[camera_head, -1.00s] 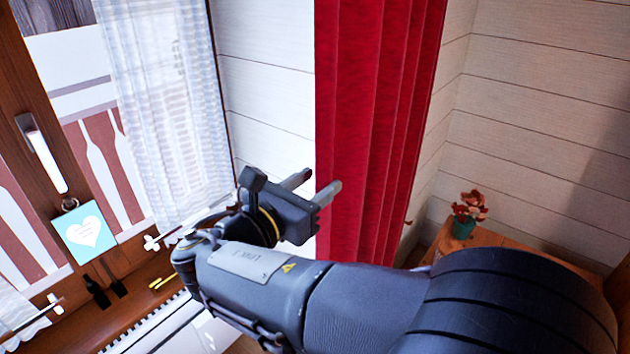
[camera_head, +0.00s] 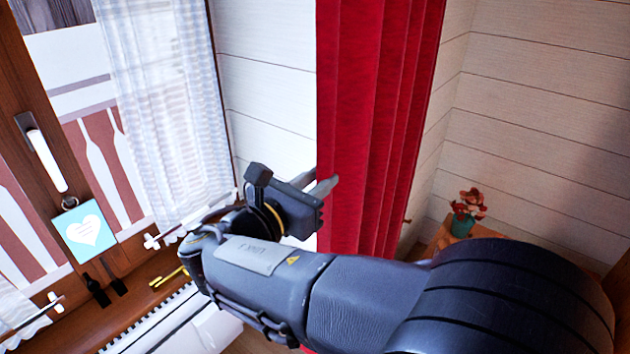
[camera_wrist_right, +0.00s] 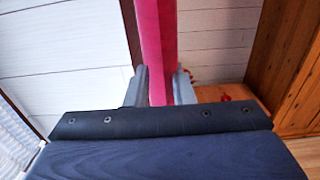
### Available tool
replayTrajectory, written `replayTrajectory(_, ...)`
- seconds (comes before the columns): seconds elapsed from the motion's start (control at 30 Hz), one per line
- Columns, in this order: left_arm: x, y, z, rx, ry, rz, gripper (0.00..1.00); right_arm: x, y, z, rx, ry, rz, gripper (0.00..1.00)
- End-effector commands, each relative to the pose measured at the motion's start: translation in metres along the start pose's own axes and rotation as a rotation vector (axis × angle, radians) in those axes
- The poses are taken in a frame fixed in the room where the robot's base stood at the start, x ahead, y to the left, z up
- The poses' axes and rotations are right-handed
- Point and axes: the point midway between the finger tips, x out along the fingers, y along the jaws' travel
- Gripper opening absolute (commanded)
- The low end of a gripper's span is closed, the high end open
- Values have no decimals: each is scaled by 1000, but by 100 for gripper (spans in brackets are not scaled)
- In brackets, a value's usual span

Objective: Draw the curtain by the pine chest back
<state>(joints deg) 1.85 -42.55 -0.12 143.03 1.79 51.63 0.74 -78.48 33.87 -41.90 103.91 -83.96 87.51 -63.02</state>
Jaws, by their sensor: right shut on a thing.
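The red curtain (camera_head: 375,110) hangs in tall folds against the white plank wall, near the room's corner. It also shows as a narrow pink-red strip in the right wrist view (camera_wrist_right: 156,50). My right gripper (camera_head: 324,183) is at the curtain's left edge. In the wrist view its two fingers stand on either side of the strip, shut on the curtain (camera_wrist_right: 158,88). The pine chest (camera_head: 440,240) is right of the curtain, mostly hidden behind my right arm. My left gripper is not in view.
A potted plant with reddish leaves (camera_head: 463,213) stands on the chest. At left are the window with a sheer white curtain (camera_head: 165,100), a heart sign (camera_head: 84,232) and a wooden sill. Bare plank wall (camera_head: 265,80) lies between window and red curtain.

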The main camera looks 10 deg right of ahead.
Motion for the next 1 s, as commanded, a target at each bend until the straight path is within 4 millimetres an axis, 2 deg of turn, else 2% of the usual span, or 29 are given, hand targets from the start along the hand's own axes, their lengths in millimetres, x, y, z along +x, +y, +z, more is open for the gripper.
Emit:
replayTrajectory(0.17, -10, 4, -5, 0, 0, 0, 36, 32, -1, 4, -1, -1, -6, 0)
replayTrajectory(0.6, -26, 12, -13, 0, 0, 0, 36, 146, -2, 2, -1, -1, -6, 0)
replayTrajectory(0.8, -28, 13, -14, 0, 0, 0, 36, 178, -1, 1, 0, -2, -4, 0)
replayTrajectory(1.0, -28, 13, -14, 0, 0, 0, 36, 191, 0, 1, 1, -2, -2, 0)
